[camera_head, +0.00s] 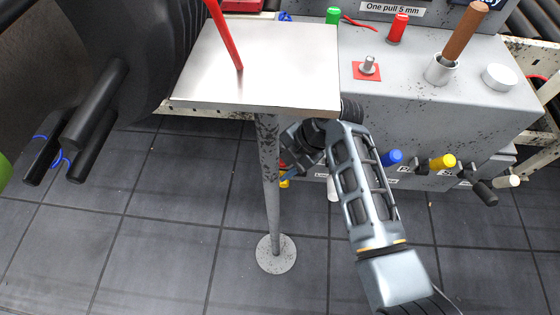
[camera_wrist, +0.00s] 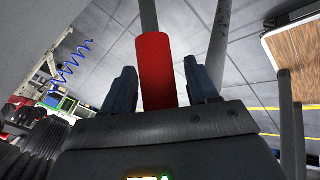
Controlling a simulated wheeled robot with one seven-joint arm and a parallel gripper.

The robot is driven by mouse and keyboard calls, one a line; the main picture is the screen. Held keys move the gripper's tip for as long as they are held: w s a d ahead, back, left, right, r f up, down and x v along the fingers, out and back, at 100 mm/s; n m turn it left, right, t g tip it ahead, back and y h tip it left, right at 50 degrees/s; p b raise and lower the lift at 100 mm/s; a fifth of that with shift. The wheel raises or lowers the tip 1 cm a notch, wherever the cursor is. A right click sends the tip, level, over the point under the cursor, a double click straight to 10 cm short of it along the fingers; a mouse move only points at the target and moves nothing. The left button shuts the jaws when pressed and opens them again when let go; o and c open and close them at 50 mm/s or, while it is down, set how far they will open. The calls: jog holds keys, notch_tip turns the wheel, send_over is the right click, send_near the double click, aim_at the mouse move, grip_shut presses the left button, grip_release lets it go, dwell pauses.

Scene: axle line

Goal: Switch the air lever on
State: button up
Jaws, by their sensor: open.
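My gripper (camera_wrist: 160,68) is open. Its two dark fingers stand on either side of a red cylindrical handle (camera_wrist: 155,62) in the wrist view, with small gaps visible beside it. In the head view my gripper (camera_head: 288,160) is low beside the grey console, partly hidden by the metal table and its post. Levers with blue (camera_head: 392,158), yellow (camera_head: 443,162) and white (camera_head: 507,181) grips stick out of the console front (camera_head: 440,130). Small labels there are too small to read, so I cannot tell which lever is for air.
A metal table (camera_head: 270,60) on a round post (camera_head: 272,215) stands left of my forearm, with a red rod (camera_head: 227,38) on it. The console top carries a green knob (camera_head: 333,15), a red knob (camera_head: 398,28) and a wooden handle (camera_head: 463,35). The tiled floor in front is clear.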

grip_shut()
dwell(0.5)
